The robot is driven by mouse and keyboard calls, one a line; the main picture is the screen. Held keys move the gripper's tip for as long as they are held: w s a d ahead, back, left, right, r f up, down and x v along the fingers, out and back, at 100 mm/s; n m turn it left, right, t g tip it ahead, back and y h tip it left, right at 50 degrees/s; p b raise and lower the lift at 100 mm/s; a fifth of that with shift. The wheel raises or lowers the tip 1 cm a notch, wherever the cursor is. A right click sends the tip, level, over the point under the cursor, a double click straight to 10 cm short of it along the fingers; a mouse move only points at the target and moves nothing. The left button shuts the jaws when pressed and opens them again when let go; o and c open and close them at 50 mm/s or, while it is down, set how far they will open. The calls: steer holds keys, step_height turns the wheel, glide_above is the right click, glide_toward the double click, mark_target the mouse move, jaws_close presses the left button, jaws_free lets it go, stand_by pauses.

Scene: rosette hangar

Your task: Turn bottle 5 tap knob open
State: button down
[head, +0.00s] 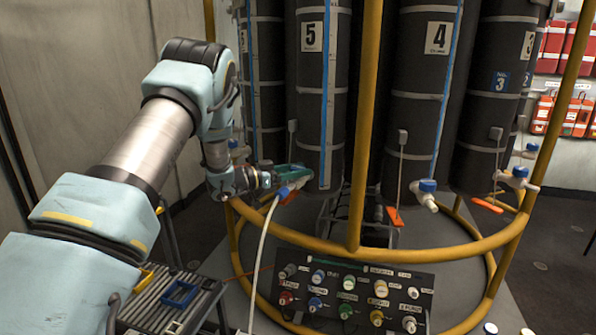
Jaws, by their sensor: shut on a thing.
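Bottle 5 (310,90) is a tall dark cylinder with a "5" label and a blue vertical strip. Its white tap (301,183) is low on the front, with a blue part (284,192) and a white hose (264,235) hanging from it. My gripper (292,172), with green fingers, reaches in from the left and is shut at the top of this tap, on the knob. The fingers hide most of the knob, so its turn angle cannot be seen.
Bottle 4 (425,80) stands to the right with its own blue-knobbed tap (427,187). A yellow frame post (365,120) and ring (420,247) stand in front. Below are a panel of coloured knobs (350,290) and a slatted tray (165,300).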

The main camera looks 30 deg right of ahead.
steer(key=shift+f+t+b, duration=0.1)
steer(key=shift+t+b, duration=0.2)
steer(key=shift+t, duration=0.1)
steer(key=n+t+b, duration=0.2)
steer(key=t+b, duration=0.1)
steer(key=n+t+y+b, duration=0.1)
steer(key=n+t, duration=0.1)
steer(key=shift+s+f, duration=0.1)
steer(key=shift+f, duration=0.15)
steer(key=n+t+y+b, duration=0.2)
steer(key=t+b, duration=0.1)
steer(key=b, duration=0.1)
steer(key=n+t+y+b, duration=0.2)
steer(key=n+t+b, duration=0.1)
steer(key=t+b, duration=0.1)
steer(key=shift+d, duration=0.1)
steer(key=n+t+y+b, duration=0.1)
steer(key=n+y, duration=0.1)
steer(key=n+t+y+b, duration=0.1)
steer(key=t+y, duration=0.1)
steer(key=shift+r+n+t+y, duration=0.2)
steer(key=shift+n+t+y, duration=0.1)
steer(key=shift+n+y, duration=0.1)
steer(key=shift+r+n+t+y+p, duration=0.15)
steer(key=shift+n+t+y, duration=0.3)
steer(key=shift+n+y, duration=0.7)
steer(key=shift+n+t+y+p, duration=0.25)
steer(key=shift+n+t+y, duration=0.3)
steer(key=shift+y, duration=1)
steer(key=shift+n+y, duration=0.3)
